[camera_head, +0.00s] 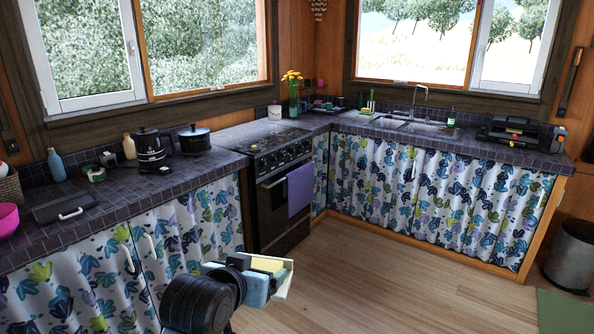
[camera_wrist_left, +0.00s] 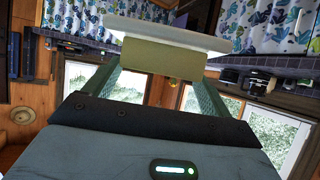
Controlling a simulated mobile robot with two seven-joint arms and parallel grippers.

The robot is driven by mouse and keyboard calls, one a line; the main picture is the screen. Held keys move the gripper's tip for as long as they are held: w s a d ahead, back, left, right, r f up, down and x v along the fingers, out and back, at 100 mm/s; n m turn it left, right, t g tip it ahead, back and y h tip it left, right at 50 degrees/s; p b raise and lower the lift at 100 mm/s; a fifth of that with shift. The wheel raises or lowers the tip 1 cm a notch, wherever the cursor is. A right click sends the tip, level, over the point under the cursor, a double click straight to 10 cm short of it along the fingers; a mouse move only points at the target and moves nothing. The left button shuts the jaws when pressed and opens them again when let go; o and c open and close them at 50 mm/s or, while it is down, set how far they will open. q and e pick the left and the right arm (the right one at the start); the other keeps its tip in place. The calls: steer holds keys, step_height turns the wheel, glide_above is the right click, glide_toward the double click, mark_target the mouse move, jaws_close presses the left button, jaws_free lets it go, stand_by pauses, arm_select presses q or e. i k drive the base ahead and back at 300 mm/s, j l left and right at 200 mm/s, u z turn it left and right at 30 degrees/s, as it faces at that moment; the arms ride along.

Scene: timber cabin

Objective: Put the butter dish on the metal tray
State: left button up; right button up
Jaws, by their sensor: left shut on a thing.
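The butter dish (camera_head: 284,281) is in my left gripper (camera_head: 262,275), held in the air over the open floor in front of the left counter. It has a white base and a pale yellow block (camera_head: 267,264). In the left wrist view the white base (camera_wrist_left: 165,33) lies across the top, with the yellow block (camera_wrist_left: 162,58) between the fingers of my left gripper (camera_wrist_left: 160,75). The fingers partly hide the dish. I cannot make out the metal tray for certain. My right gripper is out of view.
The left counter (camera_head: 110,200) holds a blue bottle (camera_head: 57,165), a black kettle (camera_head: 150,150) and a black pot (camera_head: 194,139). A stove (camera_head: 280,190) stands at the corner. Dark items (camera_head: 515,131) crowd the right counter's end. The wooden floor (camera_head: 380,285) is clear.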

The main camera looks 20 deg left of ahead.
mark_target(66, 207)
steer(key=i+j+u, duration=0.1)
steer(key=i+u, duration=0.3)
steer(key=i+l+u, duration=0.1)
steer(key=i+u, duration=0.25)
steer(key=i, duration=0.2)
steer(key=i+u, duration=0.3)
steer(key=i, duration=0.25)
steer(key=i+l+u, duration=0.1)
steer(key=i+u, duration=0.2)
steer(key=i, duration=0.25)
steer(key=i+u, duration=0.45)
steer(key=i+l+u, duration=0.2)
steer(key=i+u, duration=0.25)
steer(key=i+l+u, duration=0.2)
steer(key=i+u, duration=0.15)
steer(key=i+l+u, duration=0.4)
steer(key=k+j, duration=0.1)
